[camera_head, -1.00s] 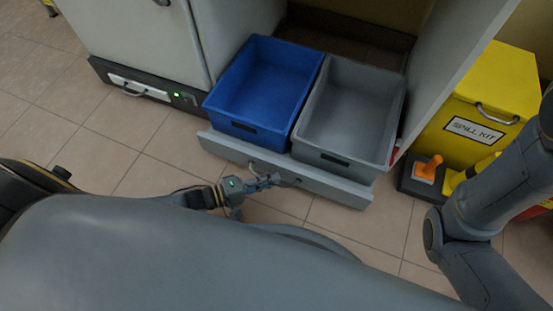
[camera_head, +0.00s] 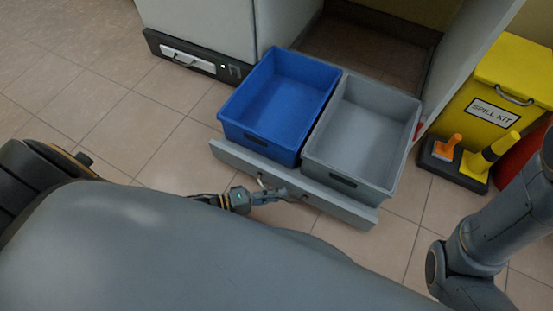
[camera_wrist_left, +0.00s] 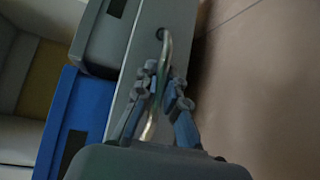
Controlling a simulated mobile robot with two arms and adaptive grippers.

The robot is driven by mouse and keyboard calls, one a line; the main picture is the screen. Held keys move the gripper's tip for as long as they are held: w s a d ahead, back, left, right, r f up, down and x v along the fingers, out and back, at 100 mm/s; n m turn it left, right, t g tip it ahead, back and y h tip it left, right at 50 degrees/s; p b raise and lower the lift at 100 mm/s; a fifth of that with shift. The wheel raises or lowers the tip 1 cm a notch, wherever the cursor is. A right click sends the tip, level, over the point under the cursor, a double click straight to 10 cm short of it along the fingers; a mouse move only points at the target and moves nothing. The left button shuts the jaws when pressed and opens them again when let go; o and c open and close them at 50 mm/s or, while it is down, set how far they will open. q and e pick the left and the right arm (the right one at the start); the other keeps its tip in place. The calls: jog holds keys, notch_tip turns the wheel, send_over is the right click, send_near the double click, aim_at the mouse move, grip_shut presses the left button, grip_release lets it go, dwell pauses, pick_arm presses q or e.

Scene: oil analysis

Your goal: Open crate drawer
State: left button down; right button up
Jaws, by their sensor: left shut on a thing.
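The crate drawer has a long grey front panel (camera_head: 225,153) and stands pulled out of the cabinet. A blue crate (camera_head: 285,95) and a grey crate (camera_head: 365,130) sit side by side in it. My left gripper (camera_head: 281,193) is at the drawer front, shut on the metal handle. In the left wrist view the fingers of my left gripper (camera_wrist_left: 164,88) lie on either side of the curved handle (camera_wrist_left: 168,48). My right arm shows at the right edge, but its gripper is out of view.
A yellow spill kit box (camera_head: 500,85) stands right of the cabinet, with an orange-handled item (camera_head: 447,147) on a dark base beside it. A lower unit with a pale handle (camera_head: 186,60) is at the left. Tiled floor (camera_head: 150,110) is clear left of the drawer.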

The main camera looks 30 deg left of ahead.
pick_arm(q)
jog(key=shift+a, duration=0.1)
jog(key=c, duration=1.4)
grip_release()
jog(key=v, duration=1.2)
